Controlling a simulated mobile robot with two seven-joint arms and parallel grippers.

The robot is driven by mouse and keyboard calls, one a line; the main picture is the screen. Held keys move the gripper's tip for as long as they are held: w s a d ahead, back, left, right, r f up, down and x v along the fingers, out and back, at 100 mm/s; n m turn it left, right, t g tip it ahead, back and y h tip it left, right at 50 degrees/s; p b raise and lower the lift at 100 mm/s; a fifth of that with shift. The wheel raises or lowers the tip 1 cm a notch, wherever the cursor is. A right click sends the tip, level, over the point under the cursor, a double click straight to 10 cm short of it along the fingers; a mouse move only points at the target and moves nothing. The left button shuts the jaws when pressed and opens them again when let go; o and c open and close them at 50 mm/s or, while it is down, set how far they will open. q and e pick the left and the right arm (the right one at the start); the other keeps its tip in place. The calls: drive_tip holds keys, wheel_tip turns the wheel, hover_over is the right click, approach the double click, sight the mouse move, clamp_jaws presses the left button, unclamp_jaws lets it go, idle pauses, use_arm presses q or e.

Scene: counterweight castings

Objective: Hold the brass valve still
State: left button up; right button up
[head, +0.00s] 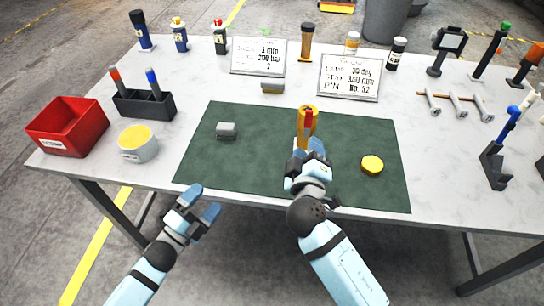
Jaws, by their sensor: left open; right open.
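The brass valve (313,114), yellow-brown with a red strip on its front, stands upright on the dark green mat (262,170). My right gripper (309,150) is open, just on the near side of the valve, and overlaps its lower part in the picture. I cannot tell whether the fingers touch it. My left gripper (200,202) is open and empty, near the table's front edge, to the left of and nearer than the valve.
A grey block (227,131) and a yellow disc (372,165) lie on the mat. A red bin (68,127), a white tub (138,145) and a dark pen holder (145,104) stand left. Two signs (258,56) (349,77) stand behind. Hammer-like tools (454,104) lie right.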

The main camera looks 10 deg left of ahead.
sight(301, 135)
use_arm(q)
drive_tip(key=w+d+r+m, duration=0.1)
drive_tip(key=w+d+m, duration=0.1)
drive_tip(key=m, duration=0.2)
drive_tip(key=w+d+r+m+g+h, duration=0.1)
drive_tip(key=w+d+m, duration=0.2)
drive_tip(key=m, duration=0.1)
drive_tip(key=w+d+r+m+g+h, duration=0.1)
drive_tip(key=w+d+m, duration=0.2)
drive_tip(key=m, duration=0.2)
drive_tip(key=shift+d+r, duration=0.15)
drive_tip(key=shift+r, duration=0.15)
drive_tip(key=w+d+m, duration=0.1)
drive_tip(key=m, duration=0.1)
drive_tip(key=w+d+m, duration=0.2)
drive_tip(key=m, duration=0.1)
drive_tip(key=w+d+m+g, duration=0.1)
drive_tip(key=w+d+m, duration=0.1)
drive_tip(key=shift+f+m+y, duration=0.3)
drive_tip(key=shift+f+m, duration=0.05)
drive_tip(key=shift+m, duration=0.05)
drive_tip(key=shift+w+d+m, duration=0.5)
drive_tip(key=shift+w+m, duration=0.05)
drive_tip(key=shift+m, duration=0.25)
drive_tip(key=shift+w+d, duration=0.35)
drive_tip(key=shift+w, duration=0.15)
drive_tip(key=x, duration=1.2)
drive_tip(key=shift+w+d+f, duration=0.2)
drive_tip(key=shift+w+d, duration=0.05)
